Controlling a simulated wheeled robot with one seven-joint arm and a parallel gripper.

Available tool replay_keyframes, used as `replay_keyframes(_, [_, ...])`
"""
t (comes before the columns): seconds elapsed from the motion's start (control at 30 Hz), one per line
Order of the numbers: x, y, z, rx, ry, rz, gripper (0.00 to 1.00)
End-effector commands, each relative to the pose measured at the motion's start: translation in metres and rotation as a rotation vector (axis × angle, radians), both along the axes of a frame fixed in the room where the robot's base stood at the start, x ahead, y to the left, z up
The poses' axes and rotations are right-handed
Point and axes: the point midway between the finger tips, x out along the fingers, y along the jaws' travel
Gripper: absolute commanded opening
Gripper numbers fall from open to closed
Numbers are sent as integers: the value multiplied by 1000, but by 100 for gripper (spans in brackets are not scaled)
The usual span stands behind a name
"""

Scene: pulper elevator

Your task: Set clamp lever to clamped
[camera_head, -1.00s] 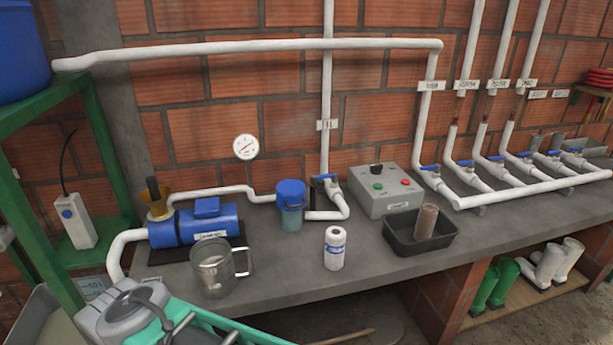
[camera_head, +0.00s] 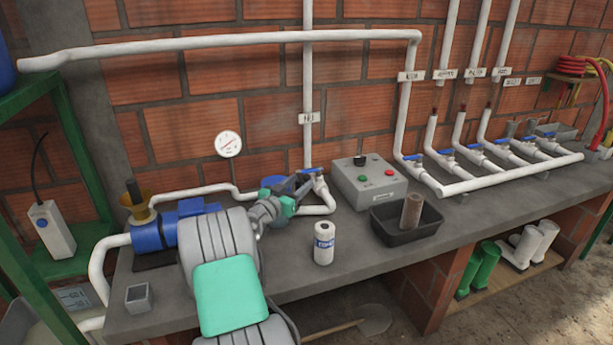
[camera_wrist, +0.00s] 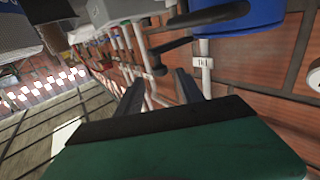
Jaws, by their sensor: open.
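The strainer with a blue lid (camera_head: 272,181) stands on the bench beside the pump, mostly hidden behind my arm. In the wrist view its blue lid (camera_wrist: 240,22) is at the top. A black lever (camera_wrist: 207,17), which looks like the clamp lever, juts from beside the lid. Its lower end shows ahead of the gap between my fingers; I cannot tell whether they touch it. My gripper (camera_head: 304,186) is open at the strainer's right side, and its two dark fingers (camera_wrist: 158,88) are apart with nothing held. The lever cannot be made out clearly in the head view.
A white pipe with a blue-handled valve (camera_head: 312,171) stands right by my gripper. The grey control box (camera_head: 368,185), black tray (camera_head: 405,222) and white bottle (camera_head: 324,243) are to the right. The blue pump (camera_head: 148,238) is left. Bare bench lies in front of the bottle.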

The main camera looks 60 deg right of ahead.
Motion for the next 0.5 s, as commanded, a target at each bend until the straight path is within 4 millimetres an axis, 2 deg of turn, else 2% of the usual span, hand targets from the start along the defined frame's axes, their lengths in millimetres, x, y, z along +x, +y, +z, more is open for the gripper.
replay_keyframes(0.1, [-4,-24,2,1,1,-3,45])
replay_keyframes(0.2, [-5,-39,2,1,0,-1,45])
replay_keyframes(0.33, [-5,-49,1,1,1,1,45])
replay_keyframes(0.5, [-5,-49,1,2,1,2,45])
